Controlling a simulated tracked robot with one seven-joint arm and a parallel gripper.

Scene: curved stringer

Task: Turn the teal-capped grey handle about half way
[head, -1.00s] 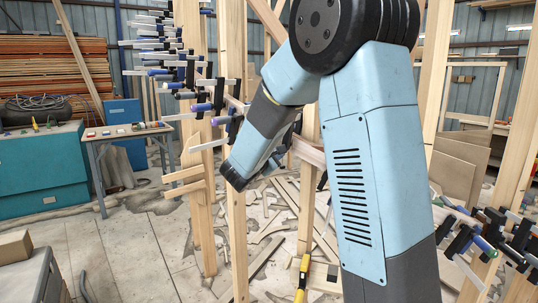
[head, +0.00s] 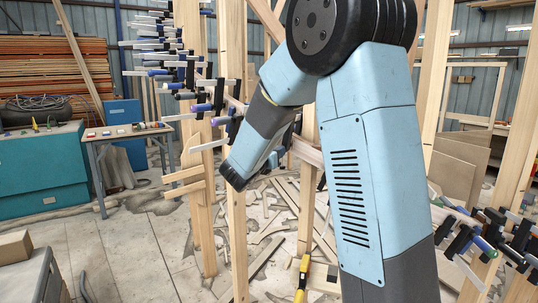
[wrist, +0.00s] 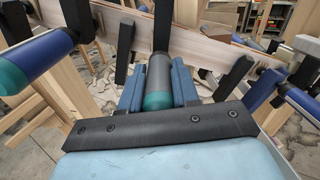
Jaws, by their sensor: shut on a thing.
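The grey handle (wrist: 160,73) with its teal cap (wrist: 158,101) is in the middle of the wrist view, pointing toward my wrist. My gripper (wrist: 159,80) is shut on it, with one blue finger on each side of the handle. The cap sits between the fingers near my palm. Beyond the handle, a black clamp part (wrist: 162,25) stands against the curved wooden stringer (wrist: 205,48). In the head view my arm hangs down in front of the stringer, and the gripped handle cannot be made out there.
A blue handle with a teal end (wrist: 35,62) is close at left. Another blue clamp handle (wrist: 305,103) and black clamp bars (wrist: 232,76) are close at right. A row of clamps (head: 180,60) climbs at left in the head view, among wooden posts (head: 236,190).

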